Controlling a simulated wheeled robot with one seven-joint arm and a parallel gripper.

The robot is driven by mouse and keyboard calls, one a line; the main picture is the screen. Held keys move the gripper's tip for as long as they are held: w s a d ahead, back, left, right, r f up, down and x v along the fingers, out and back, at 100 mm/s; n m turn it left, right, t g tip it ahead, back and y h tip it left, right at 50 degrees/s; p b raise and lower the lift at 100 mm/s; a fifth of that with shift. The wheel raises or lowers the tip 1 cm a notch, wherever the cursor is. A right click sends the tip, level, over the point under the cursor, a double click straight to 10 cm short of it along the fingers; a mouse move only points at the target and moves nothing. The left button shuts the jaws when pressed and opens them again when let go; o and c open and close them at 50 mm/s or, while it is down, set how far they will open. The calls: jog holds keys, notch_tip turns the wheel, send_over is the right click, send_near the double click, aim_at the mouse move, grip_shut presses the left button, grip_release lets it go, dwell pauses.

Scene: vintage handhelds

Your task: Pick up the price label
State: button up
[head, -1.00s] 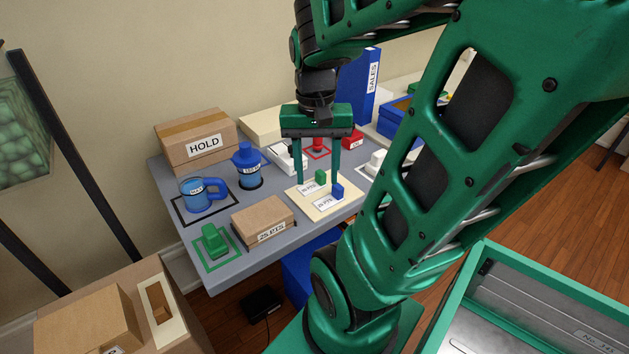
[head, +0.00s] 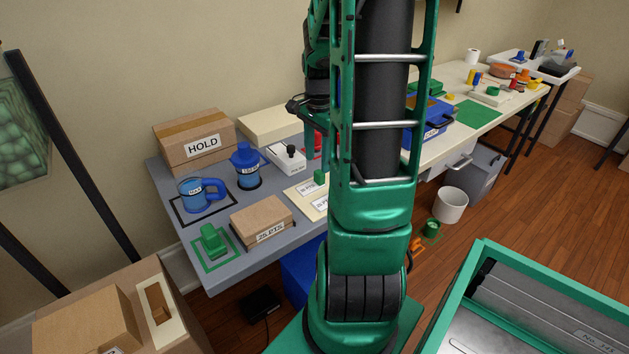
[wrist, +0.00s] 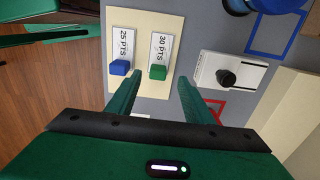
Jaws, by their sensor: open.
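Two white price labels lie side by side on a cream board (wrist: 144,19). The "25 PTS" label (wrist: 125,46) has a blue block at its near end. The "30 PTS" label (wrist: 160,46) has a green block (wrist: 158,72) at its near end. In the head view the cream board (head: 293,192) shows, but my arm covers its right side and the blue block. My gripper (wrist: 160,77) is open and empty in the wrist view, its fingers on either side of the green block in the picture. The height gap is unclear. In the head view my arm mostly hides the gripper.
A white device with a black knob (wrist: 230,80) stands right of the labels in the wrist view. In the head view a brown carton (head: 262,216), a blue jug (head: 247,168), a blue mug (head: 198,195) and a HOLD box (head: 190,145) share the grey table.

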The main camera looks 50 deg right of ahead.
jog(key=shift+s+a+f, duration=0.1)
jog(key=shift+a+f, duration=0.05)
jog(key=shift+f, duration=1.4)
jog(key=shift+a+f, duration=0.1)
jog(key=shift+f, duration=1.4)
jog(key=c, duration=1.1)
jog(key=shift+r, duration=0.15)
jog(key=shift+r, duration=0.6)
notch_tip(320, 180, up, 3)
jog(key=shift+r, duration=0.1)
jog(key=w+a+r, duration=0.2)
jog(key=a+r, duration=0.4)
jog(key=a, duration=0.5)
send_over(317, 173)
notch_tip(317, 173, down, 4)
jog(key=shift+r, duration=0.1)
